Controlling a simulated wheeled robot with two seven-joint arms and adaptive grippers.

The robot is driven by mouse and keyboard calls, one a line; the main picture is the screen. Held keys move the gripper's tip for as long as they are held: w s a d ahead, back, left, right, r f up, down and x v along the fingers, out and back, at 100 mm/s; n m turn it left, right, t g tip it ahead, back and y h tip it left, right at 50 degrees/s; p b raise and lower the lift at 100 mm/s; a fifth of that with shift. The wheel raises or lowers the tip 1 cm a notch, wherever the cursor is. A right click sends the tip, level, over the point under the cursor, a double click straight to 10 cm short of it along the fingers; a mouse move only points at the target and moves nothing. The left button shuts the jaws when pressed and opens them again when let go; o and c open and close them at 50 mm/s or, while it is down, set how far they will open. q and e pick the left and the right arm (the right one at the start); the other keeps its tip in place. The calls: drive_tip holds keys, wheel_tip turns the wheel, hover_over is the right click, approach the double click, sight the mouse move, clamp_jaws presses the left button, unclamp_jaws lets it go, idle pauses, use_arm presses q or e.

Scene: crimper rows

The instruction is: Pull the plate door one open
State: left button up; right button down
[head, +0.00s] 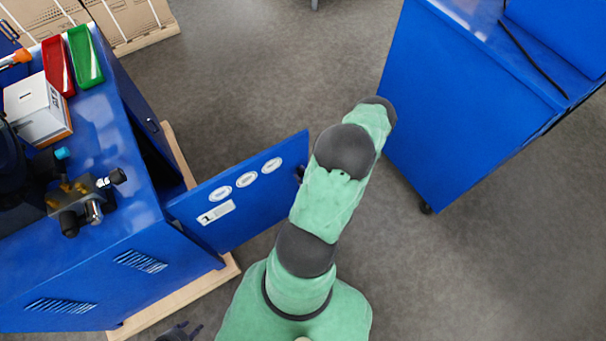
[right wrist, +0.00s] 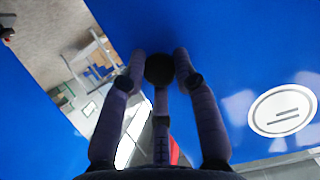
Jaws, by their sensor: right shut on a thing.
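The blue plate door (head: 245,190) of the left cabinet stands swung out from its front, with round white labels and a white plate on its face. It also fills much of the right wrist view (right wrist: 235,60). In that view my right gripper (right wrist: 159,62) is shut on a dark round knob (right wrist: 159,70) on the door. In the head view my green right arm reaches the door's free edge and hides most of that gripper. My left gripper (head: 180,332) shows only in part at the bottom edge of the head view, away from the door; its opening is unclear.
The blue cabinet (head: 75,275) carries a red tray (head: 57,66), a green tray (head: 86,56), a white box (head: 37,108) and a dark tool fixture (head: 85,200). Another blue cabinet (head: 470,110) stands at the right. Grey floor (head: 260,75) lies open between them.

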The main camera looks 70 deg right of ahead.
drive_tip(key=shift+d+r, duration=0.15)
drive_tip(key=shift+r, duration=0.05)
drive_tip(key=c, duration=1.2)
unclamp_jaws()
drive_tip(key=shift+c, duration=0.2)
drive_tip(key=v, duration=1.2)
drive_tip(key=shift+a, duration=0.2)
drive_tip(key=shift+w, duration=0.1)
